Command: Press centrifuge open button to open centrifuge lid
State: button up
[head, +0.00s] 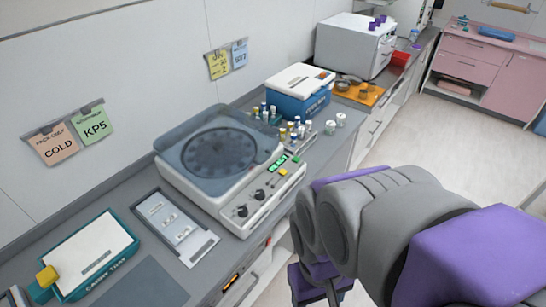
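The centrifuge (186,192) is a white bench unit on the grey counter. Its smoky see-through lid (232,136) looks shut over a dark round rotor. The sloped front panel (262,198) has dark knobs, a small green display (278,163) and small coloured buttons, one green (295,159) and one yellow-red (283,171). I cannot read which is the open button. My grey and purple arm is folded at the lower right, in front of the counter and apart from the centrifuge. A purple part at its lower end may be my gripper (312,284); its fingers cannot be made out.
Several small vials (297,131) stand right of the centrifuge, near a blue-and-white box (300,92). A grey tray (176,228) and a teal-edged carrier tray (92,255) lie left of it. A white machine (352,46) stands farther back. Open floor lies right of the counter.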

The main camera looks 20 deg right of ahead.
jog(key=shift+c, duration=0.2)
grip_shut()
dwell(0.6)
dwell(1.1)
